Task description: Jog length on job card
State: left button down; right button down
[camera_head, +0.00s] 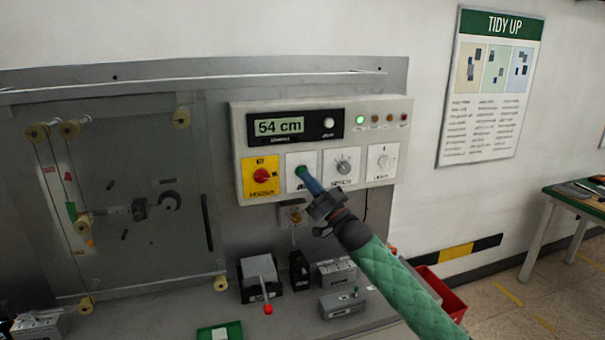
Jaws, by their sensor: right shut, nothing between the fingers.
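The control box (408,150) on the wall panel has a display (279,127) reading "54 cm". Below it are a red knob on a yellow plate (261,176), a green button (301,171), a speed dial (343,167) and a light switch plate (382,163). My right gripper (307,178) is shut and empty, its blue tips at the green button. I cannot tell if they touch or press it. The gripper hides the lower part of that plate. A green-edged card or tray (219,332) lies at the bench's front edge, partly cut off; no writing on it is readable. My left gripper is out of view.
A green lamp (360,120) is lit beside several dim ones. A grey panel with cord rollers (140,240) stands at left. A red-tipped lever (268,308) and small grey boxes (341,302) crowd the bench below. A red bin (440,294) is at right.

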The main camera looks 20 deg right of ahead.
jog(key=shift+w, duration=0.1)
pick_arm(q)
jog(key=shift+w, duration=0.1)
pick_arm(e)
jog(key=shift+w, duration=0.3)
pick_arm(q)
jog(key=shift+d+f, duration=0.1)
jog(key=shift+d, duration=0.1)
pick_arm(e)
jog(key=shift+w, duration=0.15)
